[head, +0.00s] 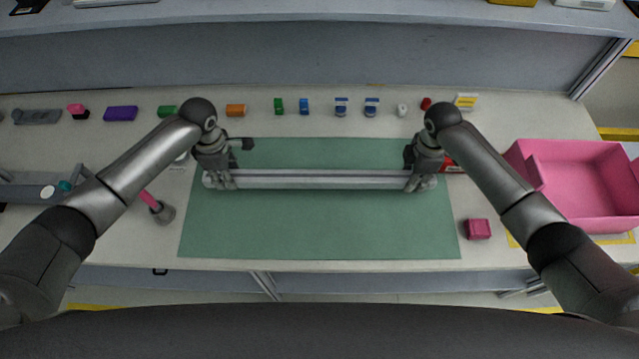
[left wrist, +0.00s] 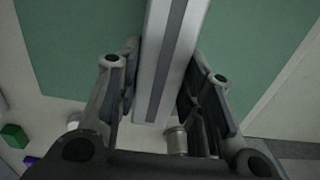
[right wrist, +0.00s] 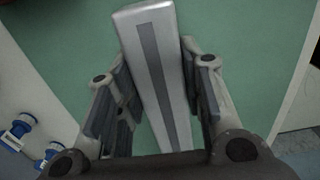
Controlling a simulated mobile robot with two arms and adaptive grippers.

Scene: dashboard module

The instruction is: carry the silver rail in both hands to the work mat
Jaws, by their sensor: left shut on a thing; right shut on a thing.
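The silver rail (head: 320,180) lies level from left to right over the green work mat (head: 320,230), across its upper half. Its left end reaches slightly past the mat's left edge. My left gripper (head: 220,183) is shut on the rail near its left end, and my right gripper (head: 421,182) is shut on it near its right end. In the left wrist view the rail (left wrist: 168,65) runs between the fingers. In the right wrist view the rail (right wrist: 152,70) also passes between the fingers, with its grey stripe showing. I cannot tell whether the rail touches the mat.
A pink bin (head: 585,190) stands at the right, with a pink cube (head: 478,229) near the mat's right edge. Several small coloured parts, such as an orange block (head: 236,110), line the back. A grey tool with a pink handle (head: 160,209) is left of the mat.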

